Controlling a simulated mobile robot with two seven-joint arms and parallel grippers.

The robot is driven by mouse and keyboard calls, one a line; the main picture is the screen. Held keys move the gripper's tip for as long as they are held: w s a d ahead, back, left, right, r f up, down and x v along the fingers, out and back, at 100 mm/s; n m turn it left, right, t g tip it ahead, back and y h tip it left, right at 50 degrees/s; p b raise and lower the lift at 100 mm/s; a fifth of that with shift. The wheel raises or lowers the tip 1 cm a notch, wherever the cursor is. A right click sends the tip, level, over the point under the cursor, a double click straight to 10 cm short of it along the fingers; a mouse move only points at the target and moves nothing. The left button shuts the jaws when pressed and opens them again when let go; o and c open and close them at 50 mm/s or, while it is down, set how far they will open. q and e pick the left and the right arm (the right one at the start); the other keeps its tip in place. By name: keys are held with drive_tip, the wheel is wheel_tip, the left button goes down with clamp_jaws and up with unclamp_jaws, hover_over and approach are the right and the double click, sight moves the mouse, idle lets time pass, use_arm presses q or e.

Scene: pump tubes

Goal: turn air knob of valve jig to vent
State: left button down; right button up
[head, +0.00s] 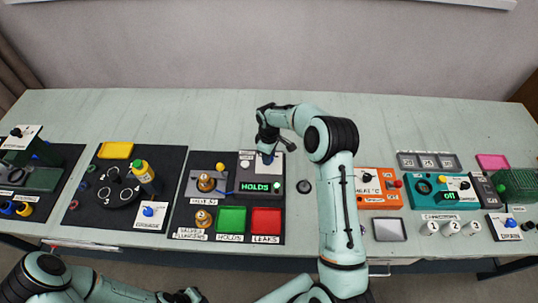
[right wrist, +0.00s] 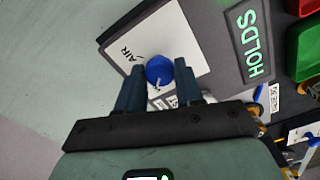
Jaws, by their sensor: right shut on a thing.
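The valve jig (head: 262,188) is a dark grey unit on the black mat, with a lit green HOLDS display that also shows in the right wrist view (right wrist: 245,45). Its blue air knob (right wrist: 159,69) sits on a white plate (right wrist: 175,28) marked AIR. My right gripper (head: 267,157) is over the top of the jig, its two fingers shut on the knob's sides. The lower part of the knob is between the fingers. The rest of the plate's lettering is partly hidden by the gripper. My left gripper (head: 182,296) is at the bottom edge, away from the jig, its jaws unclear.
Left of the jig are brass valves (head: 206,183) and a blue tube. In front lie a green HOLDS tray (head: 232,219) and a red LEAKS tray (head: 266,220). An orange box (head: 378,188) stands to the right. The bench behind is clear.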

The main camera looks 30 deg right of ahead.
idle(0.3)
drive_tip(key=o, duration=1)
drive_tip(key=shift+o, duration=0.2)
wheel_tip(320, 180, up, 13)
drive_tip(key=shift+r, duration=0.2)
